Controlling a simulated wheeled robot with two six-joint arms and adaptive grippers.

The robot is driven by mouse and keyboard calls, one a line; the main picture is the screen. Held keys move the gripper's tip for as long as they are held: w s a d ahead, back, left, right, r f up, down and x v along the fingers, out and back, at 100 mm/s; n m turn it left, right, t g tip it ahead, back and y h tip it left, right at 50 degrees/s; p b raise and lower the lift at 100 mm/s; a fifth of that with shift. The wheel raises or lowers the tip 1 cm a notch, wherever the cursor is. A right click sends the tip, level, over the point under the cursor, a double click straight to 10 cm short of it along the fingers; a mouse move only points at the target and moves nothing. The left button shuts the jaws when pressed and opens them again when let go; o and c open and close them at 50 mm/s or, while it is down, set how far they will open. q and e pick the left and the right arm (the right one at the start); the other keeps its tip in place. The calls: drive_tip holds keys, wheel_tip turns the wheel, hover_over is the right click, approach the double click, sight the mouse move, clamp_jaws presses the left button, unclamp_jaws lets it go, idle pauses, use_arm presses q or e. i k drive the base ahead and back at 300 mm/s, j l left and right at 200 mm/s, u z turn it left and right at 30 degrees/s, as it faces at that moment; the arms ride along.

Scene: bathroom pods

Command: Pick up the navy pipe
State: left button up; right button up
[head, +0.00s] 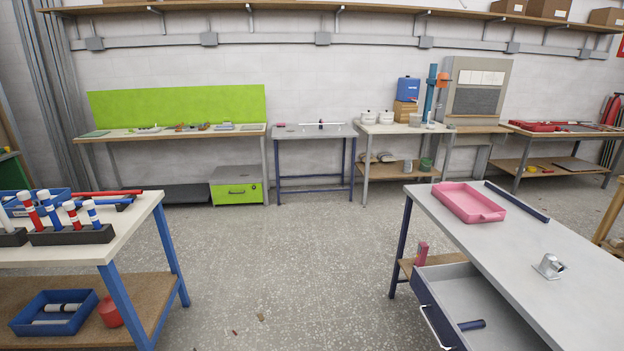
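A short navy cylinder, which looks like the navy pipe (472,325), lies on the floor of an open drawer (470,290) under the grey table at the right. A long thin navy bar (517,202) lies on that tabletop behind the pink tray; I cannot tell whether it is a pipe or a rail. Neither of my grippers shows in the head view.
The grey table (570,290) also bears a pink tray (484,215) and a small metal fitting (549,266). A white-topped table (125,220) with red and blue tubes stands at the left. The speckled floor (300,270) between the tables is mostly clear. Benches line the back wall.

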sight(474, 325)
drive_tip(key=z, duration=1.3)
drive_tip(key=i+j+u, duration=0.1)
drive_tip(key=j, duration=0.25)
drive_tip(key=j+u, duration=0.1)
drive_tip(key=j, duration=0.25)
drive_tip(key=i, duration=0.05)
